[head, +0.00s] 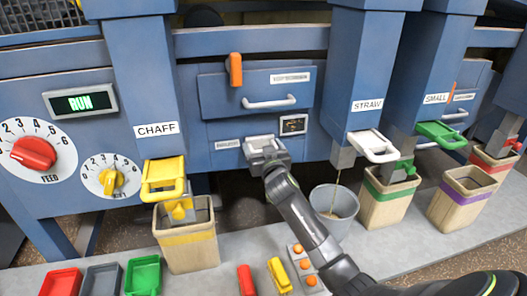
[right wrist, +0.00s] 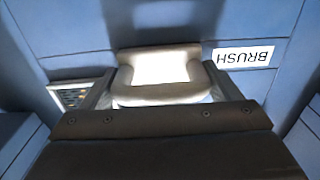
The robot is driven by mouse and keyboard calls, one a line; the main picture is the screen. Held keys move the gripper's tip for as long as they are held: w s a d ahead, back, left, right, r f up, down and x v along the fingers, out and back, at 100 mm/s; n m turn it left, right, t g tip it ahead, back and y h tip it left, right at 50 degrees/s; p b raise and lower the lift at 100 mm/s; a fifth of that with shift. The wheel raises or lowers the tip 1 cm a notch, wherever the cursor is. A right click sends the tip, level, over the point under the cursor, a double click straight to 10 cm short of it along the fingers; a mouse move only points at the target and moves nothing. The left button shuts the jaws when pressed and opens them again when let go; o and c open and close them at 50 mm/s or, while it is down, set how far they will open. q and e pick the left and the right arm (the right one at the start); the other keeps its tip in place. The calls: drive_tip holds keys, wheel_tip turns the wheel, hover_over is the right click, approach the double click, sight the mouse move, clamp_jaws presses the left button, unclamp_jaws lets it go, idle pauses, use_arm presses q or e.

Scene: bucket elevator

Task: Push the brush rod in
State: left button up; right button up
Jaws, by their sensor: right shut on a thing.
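The brush rod's pale grey handle (right wrist: 160,72) stands out from the blue machine front, beside a white label (right wrist: 243,56) that reads BRUSH upside down in the right wrist view. My right gripper (head: 266,152) is at this handle in the head view, low on the middle panel, and hides most of it. In the right wrist view the dark jaws (right wrist: 160,125) are shut across the near part of the handle. How far the rod stands out is hard to tell. My left gripper is not in view.
A small gauge window (head: 293,124) and a drawer handle (head: 270,103) are close above the gripper. A grey bucket (head: 335,208) stands right of my forearm, a yellow-banded bin (head: 187,240) left.

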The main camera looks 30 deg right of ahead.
drive_tip(key=shift+w+d+r, duration=0.1)
drive_tip(key=shift+r, duration=0.2)
drive_tip(key=o, duration=1)
drive_tip(key=shift+o, duration=0.3)
drive_tip(key=shift+w+d+f, duration=0.15)
drive_tip(key=shift+d+f, duration=0.05)
drive_tip(key=shift+f, duration=0.05)
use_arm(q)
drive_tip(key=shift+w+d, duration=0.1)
use_arm(e)
drive_tip(key=shift+a, duration=0.1)
use_arm(q)
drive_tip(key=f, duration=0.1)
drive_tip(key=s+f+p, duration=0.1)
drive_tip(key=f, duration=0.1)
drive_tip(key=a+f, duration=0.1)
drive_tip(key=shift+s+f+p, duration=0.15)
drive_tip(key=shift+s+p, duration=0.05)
drive_tip(key=shift+p, duration=0.15)
use_arm(e)
drive_tip(key=v, duration=1.7)
drive_tip(key=shift+s+a, duration=0.2)
